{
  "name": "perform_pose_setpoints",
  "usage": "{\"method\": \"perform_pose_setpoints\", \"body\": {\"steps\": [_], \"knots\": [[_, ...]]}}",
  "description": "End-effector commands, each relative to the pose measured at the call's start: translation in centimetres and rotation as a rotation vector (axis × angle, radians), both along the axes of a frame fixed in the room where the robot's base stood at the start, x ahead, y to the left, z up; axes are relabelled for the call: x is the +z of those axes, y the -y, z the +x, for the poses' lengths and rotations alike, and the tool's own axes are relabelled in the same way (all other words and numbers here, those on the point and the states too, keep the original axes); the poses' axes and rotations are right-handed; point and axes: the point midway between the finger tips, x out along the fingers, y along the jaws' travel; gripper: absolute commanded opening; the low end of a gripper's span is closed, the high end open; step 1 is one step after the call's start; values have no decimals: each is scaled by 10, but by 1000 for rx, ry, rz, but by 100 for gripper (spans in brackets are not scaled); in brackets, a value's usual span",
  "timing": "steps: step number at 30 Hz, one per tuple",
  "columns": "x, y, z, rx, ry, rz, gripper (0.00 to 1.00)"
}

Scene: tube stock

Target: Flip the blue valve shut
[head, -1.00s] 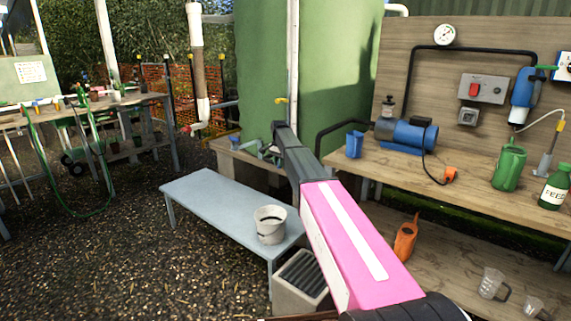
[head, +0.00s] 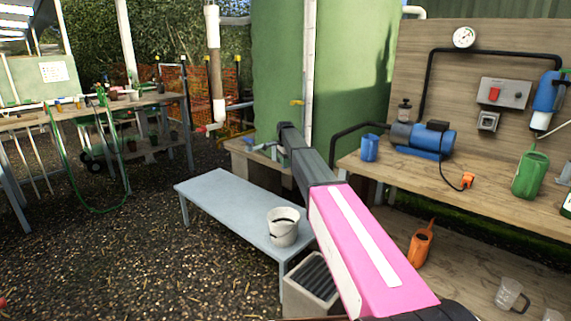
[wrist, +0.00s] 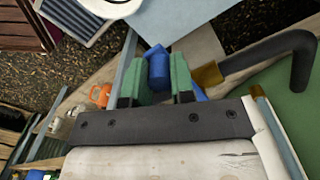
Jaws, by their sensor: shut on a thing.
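My gripper (wrist: 160,86) has green fingers, one on each side of a blue part (wrist: 158,68) that looks like the blue valve's handle. The fingers are shut on it. A brass fitting (wrist: 208,75) on the end of a thick black pipe (wrist: 285,52) sits just right of the fingers in the wrist view. More blue shows behind the right finger. In the head view my gripper (head: 268,150) reaches to the foot of the green tank (head: 275,70). My own arm hides much of that spot, and the handle cannot be made out there.
A grey low bench (head: 225,205) with a white bucket (head: 283,227) stands left of my arm. A wooden workbench (head: 470,195) at right holds a blue jug (head: 370,147), a blue pump (head: 425,138) and a green can (head: 530,175). Gravel lies open at left.

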Motion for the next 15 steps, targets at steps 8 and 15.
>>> {"method": "perform_pose_setpoints", "body": {"steps": [8,15], "knots": [[0,-1,2,0,4,1,26],[0,-1,1,1,3,1,49]]}}
